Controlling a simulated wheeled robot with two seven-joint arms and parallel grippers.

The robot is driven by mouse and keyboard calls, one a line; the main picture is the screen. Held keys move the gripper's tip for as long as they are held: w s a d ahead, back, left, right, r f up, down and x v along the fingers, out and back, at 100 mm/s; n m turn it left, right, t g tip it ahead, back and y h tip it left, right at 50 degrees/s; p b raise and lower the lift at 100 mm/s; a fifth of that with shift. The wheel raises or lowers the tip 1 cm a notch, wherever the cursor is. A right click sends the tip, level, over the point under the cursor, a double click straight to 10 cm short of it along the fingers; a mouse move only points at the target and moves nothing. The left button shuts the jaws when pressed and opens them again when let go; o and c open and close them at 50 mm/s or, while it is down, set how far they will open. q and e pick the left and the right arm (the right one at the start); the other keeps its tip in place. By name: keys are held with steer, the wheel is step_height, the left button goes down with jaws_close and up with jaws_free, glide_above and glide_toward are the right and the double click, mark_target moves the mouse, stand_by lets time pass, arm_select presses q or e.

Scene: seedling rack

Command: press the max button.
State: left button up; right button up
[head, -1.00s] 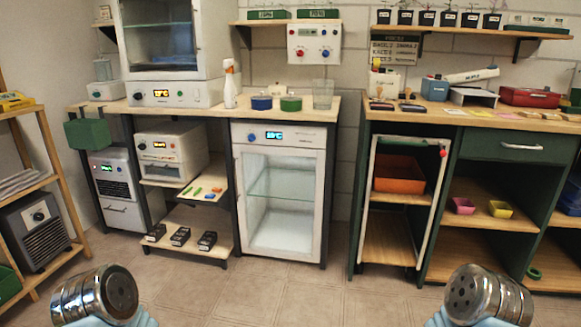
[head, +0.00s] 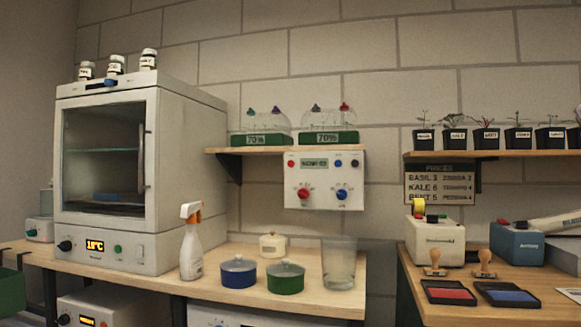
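No label reading "max" is legible, so I cannot tell which button it is. Neither gripper is in view.
On the wooden bench (head: 225,297) stand a spray bottle (head: 191,245), a blue pot (head: 238,272), a green pot (head: 285,278) and a clear glass (head: 339,265). A shelf (head: 280,151) with two domed trays is just above the control box. A gap separates the right bench (head: 450,312).

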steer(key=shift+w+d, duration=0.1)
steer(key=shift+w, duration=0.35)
